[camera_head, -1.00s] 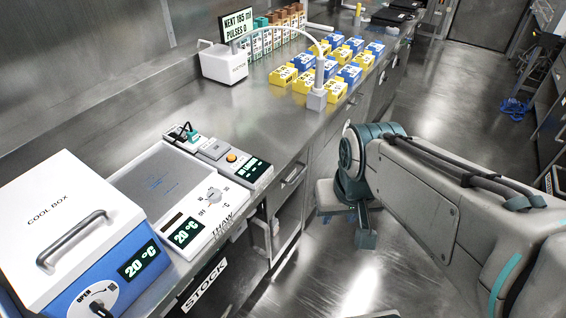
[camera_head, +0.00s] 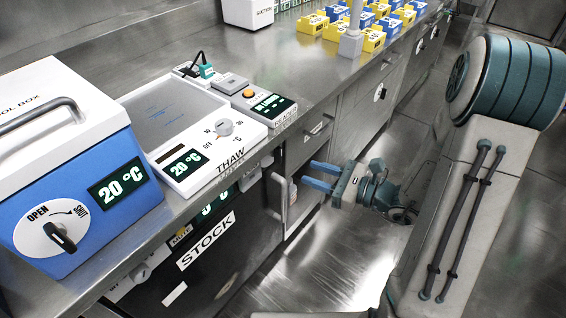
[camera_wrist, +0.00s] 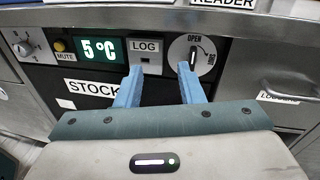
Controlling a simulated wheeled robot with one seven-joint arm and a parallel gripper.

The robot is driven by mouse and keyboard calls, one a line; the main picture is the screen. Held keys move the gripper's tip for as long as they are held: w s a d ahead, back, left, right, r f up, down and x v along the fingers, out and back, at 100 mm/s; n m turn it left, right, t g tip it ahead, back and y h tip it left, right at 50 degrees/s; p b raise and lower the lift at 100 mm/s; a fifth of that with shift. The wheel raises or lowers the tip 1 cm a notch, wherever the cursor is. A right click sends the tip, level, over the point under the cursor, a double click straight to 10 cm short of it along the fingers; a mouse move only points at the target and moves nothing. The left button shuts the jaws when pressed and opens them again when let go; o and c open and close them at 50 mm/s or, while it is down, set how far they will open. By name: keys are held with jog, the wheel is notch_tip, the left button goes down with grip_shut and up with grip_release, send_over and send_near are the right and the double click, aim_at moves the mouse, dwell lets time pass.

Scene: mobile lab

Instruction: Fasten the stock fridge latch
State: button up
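The stock fridge sits under the counter, with a white STOCK label (camera_head: 206,240) on its dark front; the label also shows in the wrist view (camera_wrist: 91,88). Its latch (camera_wrist: 193,58) is a round white dial marked OPEN at the top, with a dark handle standing about upright, near the OPEN mark. In the head view the latch is small and hard to make out. My gripper (camera_head: 308,174) is open and empty, its blue fingers pointing at the fridge front. In the wrist view my gripper (camera_wrist: 159,76) has its right fingertip just below the latch; contact cannot be told.
On the counter stand the cool box (camera_head: 75,160) with its own OPEN dial and the thaw plate (camera_head: 187,124). A fridge display (camera_wrist: 101,50) reads 5 °C, beside a LOG panel (camera_wrist: 146,55). A drawer handle (camera_wrist: 287,92) is at right. Floor before the fridge is clear.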

aim_at(281, 150)
notch_tip(281, 150, down, 3)
jog(key=w+d+m+t+h, duration=0.1)
jog(key=w+d+m+t, duration=0.2)
jog(key=b+x, duration=0.2)
jog(key=x, duration=1.1)
jog(key=shift+a+f, duration=0.2)
jog(key=shift+a, duration=0.25)
grip_shut()
